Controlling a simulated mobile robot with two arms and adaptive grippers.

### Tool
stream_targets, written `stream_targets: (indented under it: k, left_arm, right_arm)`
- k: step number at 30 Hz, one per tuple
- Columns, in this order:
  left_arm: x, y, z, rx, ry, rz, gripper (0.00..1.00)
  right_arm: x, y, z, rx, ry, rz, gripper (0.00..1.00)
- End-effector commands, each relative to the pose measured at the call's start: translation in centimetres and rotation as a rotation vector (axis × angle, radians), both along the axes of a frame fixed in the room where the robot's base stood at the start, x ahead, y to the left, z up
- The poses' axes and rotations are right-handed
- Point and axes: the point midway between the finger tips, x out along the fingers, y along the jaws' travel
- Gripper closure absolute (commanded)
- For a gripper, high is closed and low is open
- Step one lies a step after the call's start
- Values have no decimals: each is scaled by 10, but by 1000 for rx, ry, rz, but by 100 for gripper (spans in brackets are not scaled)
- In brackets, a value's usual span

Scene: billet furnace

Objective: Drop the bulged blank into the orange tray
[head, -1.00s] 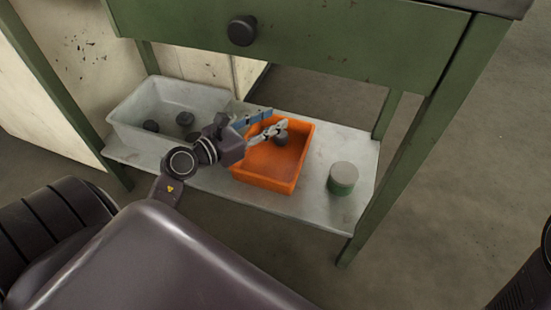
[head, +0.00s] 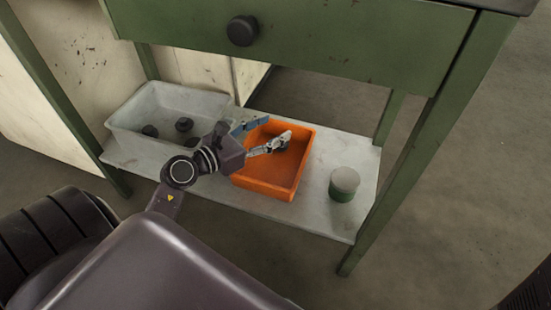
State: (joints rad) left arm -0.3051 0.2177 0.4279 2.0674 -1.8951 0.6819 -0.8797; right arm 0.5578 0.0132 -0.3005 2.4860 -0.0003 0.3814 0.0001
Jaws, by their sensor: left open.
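The orange tray (head: 262,187) sits on the lower shelf, right of the grey bin. My left gripper (head: 278,128) is over the tray, its two fingers spread apart with nothing visible between them. A small dark blank (head: 282,148) lies in the tray, mostly hidden by the lighter finger. I cannot make out a bulge on it. My right gripper is outside the view.
The grey bin (head: 128,137) holds a few dark round blanks (head: 183,124). A pale-topped green cylinder (head: 343,184) stands on the shelf (head: 318,211) right of the tray. A green drawer front (head: 330,45) and table legs (head: 415,160) frame the shelf.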

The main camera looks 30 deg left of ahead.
Motion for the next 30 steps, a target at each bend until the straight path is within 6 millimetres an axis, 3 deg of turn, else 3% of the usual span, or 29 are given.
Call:
stream_targets:
  k: [8,21,30]
  left_arm:
    - [-22,6,2,1,4,1,47]
    - [-98,27,15,0,1,2,47]
    - [-115,31,19,-1,-3,0,47]
  right_arm:
    - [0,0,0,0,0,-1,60]
    - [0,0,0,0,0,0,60]
    - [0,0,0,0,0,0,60]
